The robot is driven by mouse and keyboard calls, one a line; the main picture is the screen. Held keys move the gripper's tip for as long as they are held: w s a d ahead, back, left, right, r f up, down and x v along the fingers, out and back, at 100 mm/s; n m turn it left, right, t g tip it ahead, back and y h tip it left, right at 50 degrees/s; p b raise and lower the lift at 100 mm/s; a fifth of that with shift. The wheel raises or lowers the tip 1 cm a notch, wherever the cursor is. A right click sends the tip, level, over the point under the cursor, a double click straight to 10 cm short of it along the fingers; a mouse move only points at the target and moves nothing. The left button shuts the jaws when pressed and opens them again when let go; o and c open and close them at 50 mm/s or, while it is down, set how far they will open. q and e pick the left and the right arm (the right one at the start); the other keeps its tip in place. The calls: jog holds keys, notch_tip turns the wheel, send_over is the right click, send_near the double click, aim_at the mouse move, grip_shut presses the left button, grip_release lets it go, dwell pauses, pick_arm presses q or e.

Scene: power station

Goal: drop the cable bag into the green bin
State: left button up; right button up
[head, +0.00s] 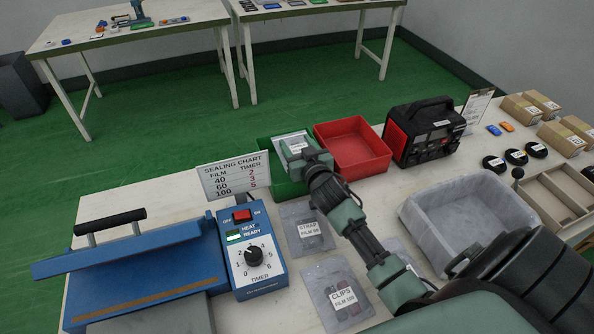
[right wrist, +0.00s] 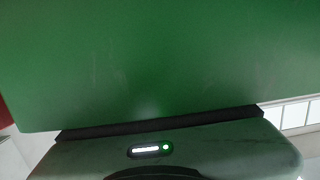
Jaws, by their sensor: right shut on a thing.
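My right arm reaches across the table, and its gripper (head: 302,154) is over the green bin (head: 288,188). The gripper is shut on a clear bag with a white label (head: 291,139), which shows at the far side of the gripper, over the bin; the label is too small to read, and I take it for the cable bag. The gripper and arm hide part of the bag and the bin. In the right wrist view a green surface (right wrist: 150,65), likely the bin's, fills most of the picture, and the fingers and bag do not show. My left gripper is not in view.
A red bin (head: 373,152) stands right beside the green one, with a black and red machine (head: 425,131) further right. A sealing chart sign (head: 234,180) and blue sealer (head: 150,262) are at left. Bags labelled strap (head: 306,228) and clips (head: 339,296) lie near a grey tray (head: 470,210).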

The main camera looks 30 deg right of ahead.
jog(key=o, duration=1.3)
jog(key=shift+o, duration=0.8)
jog(key=v, duration=0.7)
jog(key=shift+s+a, duration=0.1)
jog(key=shift+s, duration=0.15)
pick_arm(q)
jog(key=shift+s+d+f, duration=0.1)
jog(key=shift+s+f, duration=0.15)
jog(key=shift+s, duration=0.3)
pick_arm(e)
jog(key=shift+s+r, duration=0.1)
jog(key=shift+s, duration=0.05)
